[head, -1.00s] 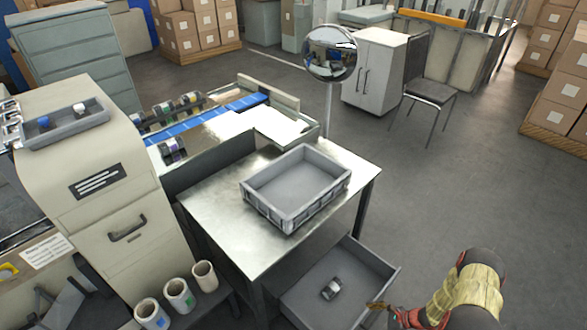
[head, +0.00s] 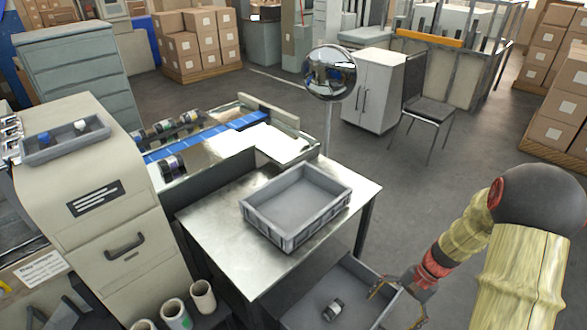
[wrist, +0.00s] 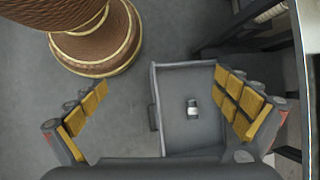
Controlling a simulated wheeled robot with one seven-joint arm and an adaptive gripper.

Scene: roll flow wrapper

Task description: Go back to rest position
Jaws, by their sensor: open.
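My gripper (head: 398,296) is at the lower right of the head view, beside the right edge of the lower grey bin (head: 375,268). In the wrist view its two yellow-padded fingers (wrist: 164,110) are wide apart with nothing held between them. A small dark and silver roll-like item (head: 333,310) lies in the lower bin. It also shows in the wrist view (wrist: 192,108), below and apart from the fingers. The lower part of the bin is cut off in the head view.
An empty grey crate (head: 298,205) stands on the metal table (head: 215,235). A round mirror on a post (head: 329,73) rises behind it. The beige machine cabinet (head: 95,170) is at left, with white rolls (head: 203,297) below. A chair (head: 427,108) stands beyond; floor at right is open.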

